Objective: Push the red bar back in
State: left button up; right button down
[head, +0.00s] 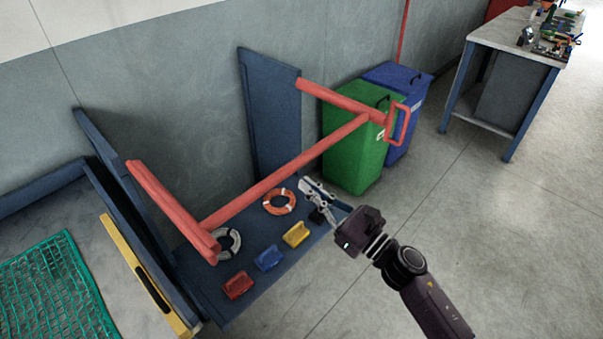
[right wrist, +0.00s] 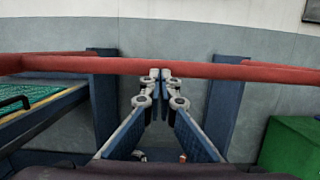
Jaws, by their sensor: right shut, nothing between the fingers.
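The red bar (head: 285,172) stands out from the wall in front of a blue shelf. It runs between two red side arms, the left arm (head: 170,205) and the right arm (head: 340,100), with a red loop handle (head: 398,124) at its right end. In the right wrist view the bar (right wrist: 100,66) crosses level, right at my fingertips. My right gripper (head: 308,184) is shut and empty, on the room side of the bar near its middle. I cannot tell whether the fingertips touch it. My left gripper is out of view.
Green (head: 350,150) and blue (head: 405,85) waste bins stand at the right. A table with green net (head: 55,290) is at left. Floor at right is clear.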

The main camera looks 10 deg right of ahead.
jog(key=shift+p+x, duration=0.35)
jog(key=shift+x, duration=1)
